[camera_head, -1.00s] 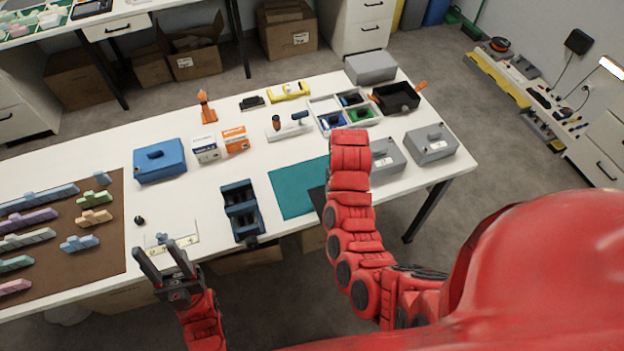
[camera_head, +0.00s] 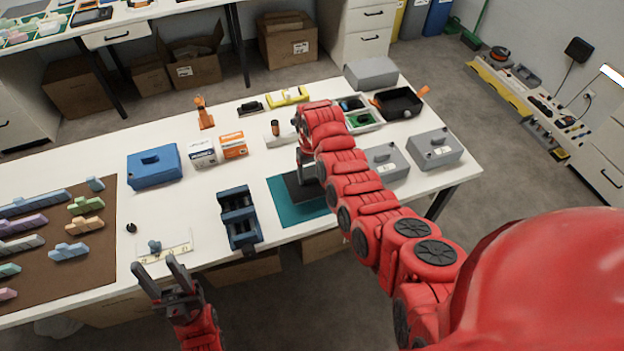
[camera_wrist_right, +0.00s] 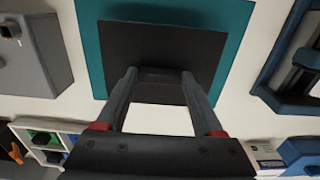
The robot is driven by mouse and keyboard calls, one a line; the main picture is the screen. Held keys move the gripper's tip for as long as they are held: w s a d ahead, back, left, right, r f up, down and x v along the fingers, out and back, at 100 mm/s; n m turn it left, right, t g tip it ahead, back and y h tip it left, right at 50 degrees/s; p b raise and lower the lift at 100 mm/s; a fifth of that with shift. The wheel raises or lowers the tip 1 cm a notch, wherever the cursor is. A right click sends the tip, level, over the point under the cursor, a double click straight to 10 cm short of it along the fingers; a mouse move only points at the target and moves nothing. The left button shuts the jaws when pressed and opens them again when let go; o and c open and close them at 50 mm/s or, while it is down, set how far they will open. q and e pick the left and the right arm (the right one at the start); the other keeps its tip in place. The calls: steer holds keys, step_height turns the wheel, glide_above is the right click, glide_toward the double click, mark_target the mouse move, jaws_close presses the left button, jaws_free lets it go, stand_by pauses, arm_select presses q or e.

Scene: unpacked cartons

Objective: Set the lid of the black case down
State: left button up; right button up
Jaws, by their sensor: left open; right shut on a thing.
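The lid of the black case is a flat dark plate (camera_head: 300,190) over the teal mat (camera_head: 290,212). In the right wrist view the lid (camera_wrist_right: 145,40) lies across the middle of the mat (camera_wrist_right: 235,25). My right gripper (camera_head: 308,168) points down, shut on the lid's raised handle; its fingers also show in the right wrist view (camera_wrist_right: 157,80). I cannot tell whether the lid touches the mat. The open black case (camera_head: 397,103) stands at the table's far right. My left gripper (camera_head: 160,278) is open and empty before the front edge.
Two grey boxes (camera_head: 434,148) (camera_head: 386,163) stand right of the mat. A blue vise-like block (camera_head: 239,220) stands left of it. A divided tray (camera_head: 372,126), a blue box (camera_head: 153,167) and small cartons (camera_head: 202,154) stand farther back.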

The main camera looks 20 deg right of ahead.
mark_target(312, 177)
steer(key=shift+f, duration=0.3)
step_height(312, 177, down, 2)
steer(key=shift+p, duration=0.4)
steer(key=shift+f, duration=0.2)
steer(key=shift+f, duration=0.15)
steer(key=o, duration=1.5)
steer(key=shift+c, duration=0.2)
